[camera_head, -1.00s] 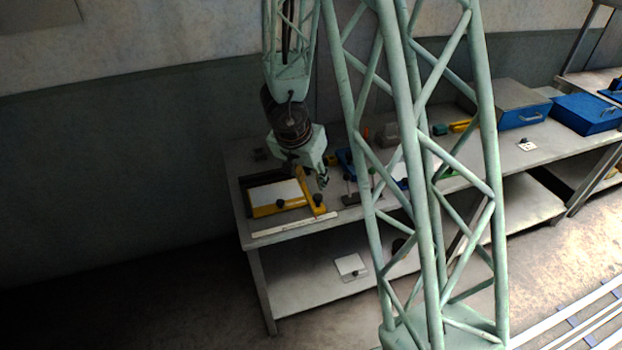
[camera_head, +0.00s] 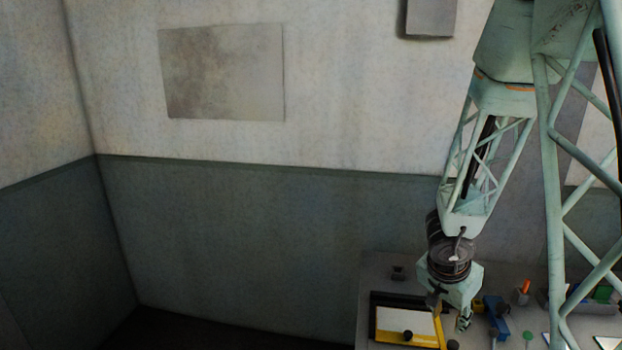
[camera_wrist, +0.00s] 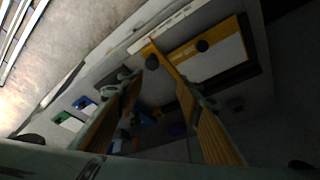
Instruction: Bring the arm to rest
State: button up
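My gripper (camera_head: 464,322) hangs at the end of my pale green arm, above the left part of the workbench (camera_head: 375,264). In the wrist view its two yellow-lined fingers (camera_wrist: 155,125) stand well apart with nothing held between them. The gripper is close to the right side of a yellow-framed board with a white top (camera_head: 405,322). That board also shows in the wrist view (camera_wrist: 215,62), beyond the fingers.
A blue tool (camera_head: 497,314) and a green-topped item (camera_head: 528,337) stand right of the gripper. An orange-tipped holder (camera_head: 523,292) is behind them. A long white strip (camera_wrist: 160,28) lies along the bench edge. A wall panel (camera_head: 222,72) hangs at left, with clear floor below.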

jog(key=a+r+n+t+y+b, duration=0.3)
jog(key=a+r+n+t+y, duration=0.15)
jog(key=a+r, duration=1.2)
jog(key=s+a+r+n+g+y+b, duration=0.1)
jog(key=s+a+r+n, duration=0.15)
jog(key=s, duration=0.25)
jog(key=s+a+r+n+y, duration=0.1)
jog(key=s+a+r, duration=0.3)
jog(key=s, duration=0.2)
jog(key=s+d+n+g+h+b, duration=0.1)
jog(key=s+d, duration=0.2)
jog(key=s, duration=0.8)
jog(key=s+d+r+n+g+h+b, duration=0.1)
jog(key=s+d+n+h+b, duration=0.1)
jog(key=s, duration=1)
jog(key=shift+s+d, duration=0.3)
jog(key=shift+d, duration=0.2)
jog(key=shift+d+r, duration=0.1)
